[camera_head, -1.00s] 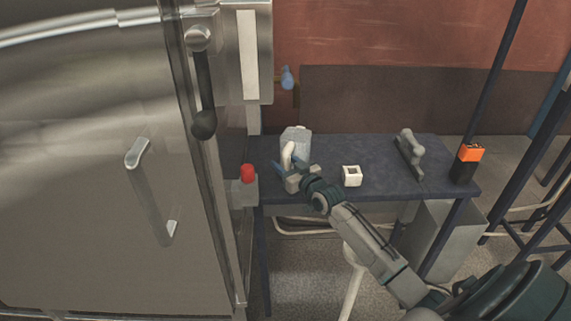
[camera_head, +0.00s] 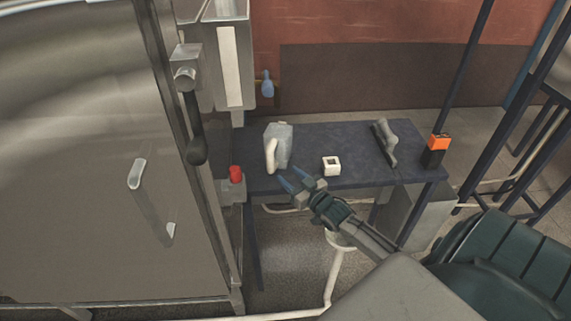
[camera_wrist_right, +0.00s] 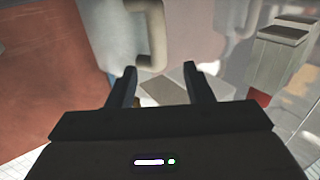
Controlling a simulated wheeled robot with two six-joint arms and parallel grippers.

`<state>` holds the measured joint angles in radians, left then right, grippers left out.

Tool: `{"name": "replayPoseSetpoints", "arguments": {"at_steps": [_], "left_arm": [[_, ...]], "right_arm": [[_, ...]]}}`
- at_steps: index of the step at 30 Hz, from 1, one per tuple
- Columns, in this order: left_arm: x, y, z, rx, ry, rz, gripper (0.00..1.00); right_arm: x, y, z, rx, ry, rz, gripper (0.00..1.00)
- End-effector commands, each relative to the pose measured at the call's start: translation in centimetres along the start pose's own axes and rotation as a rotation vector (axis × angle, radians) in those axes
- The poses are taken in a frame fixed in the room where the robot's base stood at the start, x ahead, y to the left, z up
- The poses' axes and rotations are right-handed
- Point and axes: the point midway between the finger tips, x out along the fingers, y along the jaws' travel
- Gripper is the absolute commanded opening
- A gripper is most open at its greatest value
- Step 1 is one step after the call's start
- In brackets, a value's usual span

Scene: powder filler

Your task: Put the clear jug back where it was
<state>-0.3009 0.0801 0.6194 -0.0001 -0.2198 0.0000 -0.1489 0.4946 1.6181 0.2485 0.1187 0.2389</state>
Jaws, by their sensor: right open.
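The clear jug (camera_head: 284,146), greyish with a pale handle, stands upright at the left end of the dark blue table (camera_head: 355,145). My right gripper (camera_head: 289,178) is open and empty, at the table's front edge, apart from the jug on its near side. In the right wrist view, the jug's handle (camera_wrist_right: 156,38) shows ahead of the open right gripper (camera_wrist_right: 161,70), with a clear gap between. My left gripper is not in view.
A white square block (camera_head: 331,166) sits right of the jug. A grey handled tool (camera_head: 385,143) and an orange-and-black box (camera_head: 437,150) are farther right. A red button (camera_head: 236,174) and a large steel cabinet (camera_head: 80,180) are at left.

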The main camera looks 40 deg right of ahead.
Motion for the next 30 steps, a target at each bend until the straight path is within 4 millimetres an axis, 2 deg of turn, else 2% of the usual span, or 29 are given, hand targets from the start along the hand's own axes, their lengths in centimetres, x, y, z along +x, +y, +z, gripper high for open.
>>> {"name": "replayPoseSetpoints", "arguments": {"at_steps": [3,14,17,25,28,30], "left_arm": [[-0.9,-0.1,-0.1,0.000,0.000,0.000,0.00],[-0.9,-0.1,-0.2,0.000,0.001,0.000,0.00],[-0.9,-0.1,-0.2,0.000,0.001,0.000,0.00],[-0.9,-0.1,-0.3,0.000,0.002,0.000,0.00],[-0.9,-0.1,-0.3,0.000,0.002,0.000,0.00],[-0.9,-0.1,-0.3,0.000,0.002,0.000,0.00]], "right_arm": [[-0.8,0.0,-0.2,0.000,0.000,0.002,0.46],[-1.2,-0.1,0.0,0.000,0.001,0.003,0.46],[-1.3,-1.5,-0.4,0.001,0.005,-0.005,0.46],[-2.4,-8.4,-1.9,-0.015,-0.005,-0.024,0.46],[-3.1,-9.8,-0.2,-0.024,-0.055,-0.011,0.46],[-3.6,-10.0,2.6,-0.033,-0.117,0.004,0.46]]}}
